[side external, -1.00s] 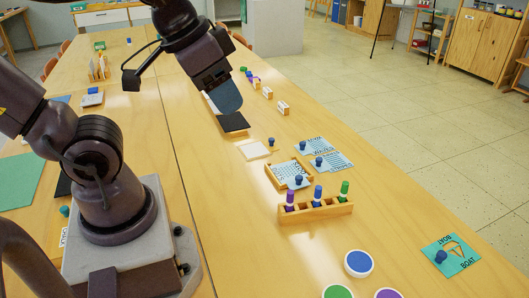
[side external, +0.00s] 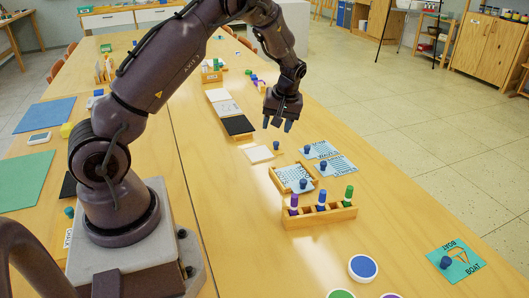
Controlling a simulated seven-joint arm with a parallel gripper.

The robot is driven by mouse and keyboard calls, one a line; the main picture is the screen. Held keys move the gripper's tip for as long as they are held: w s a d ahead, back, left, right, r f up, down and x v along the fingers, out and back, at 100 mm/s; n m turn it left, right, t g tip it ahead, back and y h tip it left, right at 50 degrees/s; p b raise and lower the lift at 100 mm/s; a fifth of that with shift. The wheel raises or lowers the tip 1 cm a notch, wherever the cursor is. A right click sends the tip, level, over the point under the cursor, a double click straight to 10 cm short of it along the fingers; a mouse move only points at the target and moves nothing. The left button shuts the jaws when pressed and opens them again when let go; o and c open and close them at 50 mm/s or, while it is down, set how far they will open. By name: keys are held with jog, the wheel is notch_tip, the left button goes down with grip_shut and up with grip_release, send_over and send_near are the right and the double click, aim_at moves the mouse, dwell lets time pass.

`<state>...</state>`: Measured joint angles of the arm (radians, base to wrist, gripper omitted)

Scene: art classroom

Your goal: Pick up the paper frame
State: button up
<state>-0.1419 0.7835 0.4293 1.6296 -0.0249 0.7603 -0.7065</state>
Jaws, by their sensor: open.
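A shallow wooden frame (side external: 273,178) lies flat on the table, right of centre, in the side external view. A light-blue printed paper (side external: 292,174) with a dark blue knob (side external: 303,184) lies inside it. It is the thing that best fits the paper frame. My gripper (side external: 277,125) points down above the table, behind the frame and apart from it. Its two dark fingers are spread with nothing between them.
Light-blue printed cards (side external: 341,163) with knobs lie behind the frame to the right. A wooden holder (side external: 330,213) with coloured pegs stands just in front. A white card (side external: 258,154) and a black card (side external: 237,125) lie left of my gripper. The right table edge is clear.

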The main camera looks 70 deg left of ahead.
aim_at(276, 142)
jog(key=w+a+n+t+y, duration=0.1)
jog(key=w+a+n+y, duration=0.1)
jog(key=w+a+n, duration=0.3)
jog(key=shift+h, duration=0.3)
jog(key=x, duration=1.3)
jog(key=shift+s+d+f, duration=0.1)
jog(key=shift+s+d, duration=0.2)
jog(key=shift+d, duration=0.1)
grip_shut()
